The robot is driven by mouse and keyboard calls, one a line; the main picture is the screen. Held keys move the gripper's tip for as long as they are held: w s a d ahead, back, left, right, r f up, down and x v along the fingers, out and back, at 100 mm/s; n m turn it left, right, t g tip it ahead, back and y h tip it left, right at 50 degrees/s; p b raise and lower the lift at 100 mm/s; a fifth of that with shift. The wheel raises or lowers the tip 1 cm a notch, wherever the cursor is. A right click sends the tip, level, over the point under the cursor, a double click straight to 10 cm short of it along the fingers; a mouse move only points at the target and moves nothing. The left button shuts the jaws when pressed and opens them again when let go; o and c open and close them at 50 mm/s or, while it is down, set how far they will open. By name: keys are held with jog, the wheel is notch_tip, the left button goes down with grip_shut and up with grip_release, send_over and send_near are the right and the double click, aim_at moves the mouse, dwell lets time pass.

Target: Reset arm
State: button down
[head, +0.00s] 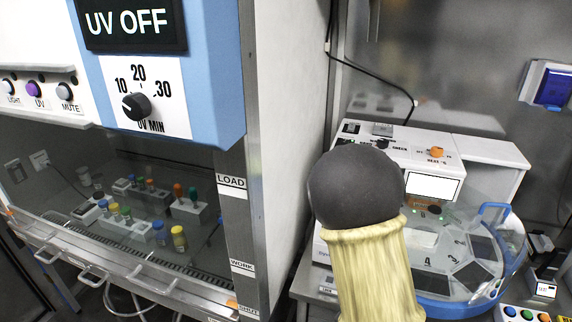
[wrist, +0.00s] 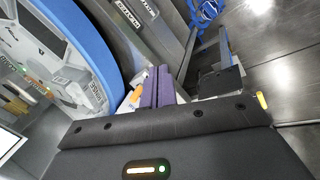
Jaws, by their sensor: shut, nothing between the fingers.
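My gripper (wrist: 157,76) shows in the wrist view as two purple fingers side by side, shut with nothing between them, beyond its dark body. My arm, with a dark grey rounded joint and a pale yellow sleeve, stands in the middle right of the head view. It is in front of a white bench machine (head: 478,152) and hides part of it. The gripper fingers do not show in the head view. In the wrist view, a curved blue rim (wrist: 83,38) lies to the left of the fingers, apart from them in the picture.
A cabinet with a blue UV panel (head: 215,62) stands at left, with tube racks (head: 186,211) inside and a metal side post near my arm. The machine's clear lid has a blue handle (head: 496,208). A button box (head: 528,314) sits at lower right.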

jog(key=s+a+r+m+y, duration=0.2)
jog(key=s+r+m, duration=0.4)
jog(key=r, duration=0.5)
jog(key=m, duration=0.2)
jog(key=shift+a+r+m+g, duration=0.25)
jog(key=shift+r+m+g, duration=0.05)
jog(key=shift+r, duration=0.1)
dwell(0.5)
